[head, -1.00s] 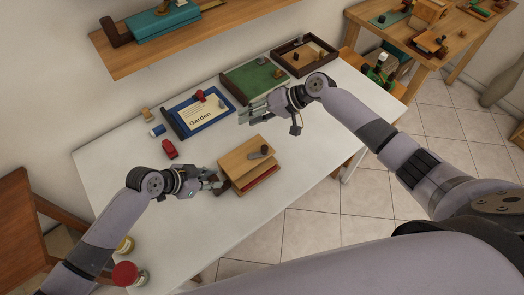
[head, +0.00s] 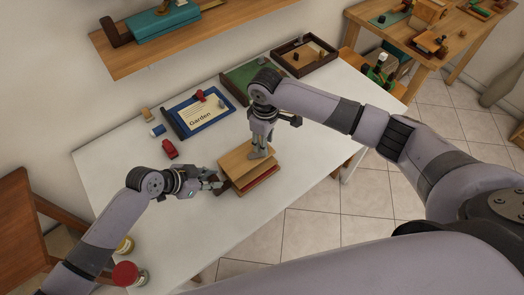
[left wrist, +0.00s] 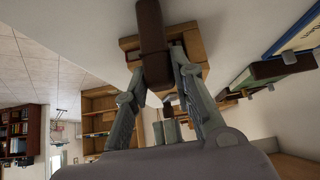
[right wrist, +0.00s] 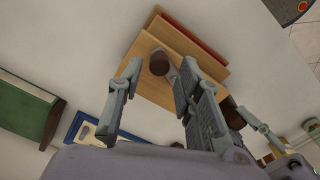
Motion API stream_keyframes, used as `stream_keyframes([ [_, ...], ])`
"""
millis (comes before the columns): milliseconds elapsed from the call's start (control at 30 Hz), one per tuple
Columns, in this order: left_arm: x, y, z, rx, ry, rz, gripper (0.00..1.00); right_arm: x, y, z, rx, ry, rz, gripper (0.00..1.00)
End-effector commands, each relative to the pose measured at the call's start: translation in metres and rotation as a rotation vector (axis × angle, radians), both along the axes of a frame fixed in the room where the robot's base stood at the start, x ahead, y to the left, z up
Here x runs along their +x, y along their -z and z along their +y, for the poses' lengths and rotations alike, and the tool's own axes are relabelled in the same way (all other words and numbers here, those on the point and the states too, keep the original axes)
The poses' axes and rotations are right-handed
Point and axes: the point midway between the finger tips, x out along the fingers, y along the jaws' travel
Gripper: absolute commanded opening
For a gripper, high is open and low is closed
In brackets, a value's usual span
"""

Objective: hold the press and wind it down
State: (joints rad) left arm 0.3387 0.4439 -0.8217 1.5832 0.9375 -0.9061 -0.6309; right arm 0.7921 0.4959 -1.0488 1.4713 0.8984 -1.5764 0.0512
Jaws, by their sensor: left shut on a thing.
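The wooden press (head: 234,164) stands on the white table, with light boards and a red layer between them. My left gripper (head: 213,184) is shut on the press's dark brown handle (left wrist: 151,35) at its left side. My right gripper (head: 258,153) points down over the press top. In the right wrist view the dark round knob of the winding crank (right wrist: 159,63) lies between the spread fingers of my right gripper (right wrist: 162,68). The fingers look apart from it. In the head view those fingers hide the crank.
A blue-framed "Garden" board (head: 201,117), a green tray (head: 240,83) and a brown tray (head: 304,52) lie along the table's back. Jars (head: 128,274) stand at the front left. Table around the press is clear.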

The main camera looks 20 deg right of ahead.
Motion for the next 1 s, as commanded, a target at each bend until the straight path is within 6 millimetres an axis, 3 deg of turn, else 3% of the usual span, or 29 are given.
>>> stream_keyframes([
  [33, -0.006, 0.009, 0.003, 0.014, 0.003, 0.018, 0.0, -0.001, 0.007, 0.001, 0.002, 0.0, 0.002, 0.33],
  [200, -0.006, 0.009, 0.003, 0.014, 0.003, 0.018, 0.0, 0.0, 0.019, 0.001, 0.002, 0.001, 0.001, 0.33],
  [567, -0.006, 0.009, 0.003, 0.014, 0.003, 0.018, 0.0, 0.0, 0.023, 0.001, 0.003, 0.001, 0.0, 0.33],
  [1000, -0.006, 0.009, 0.003, 0.014, 0.004, 0.018, 0.0, 0.0, 0.023, 0.001, 0.004, 0.001, 0.001, 0.04],
])
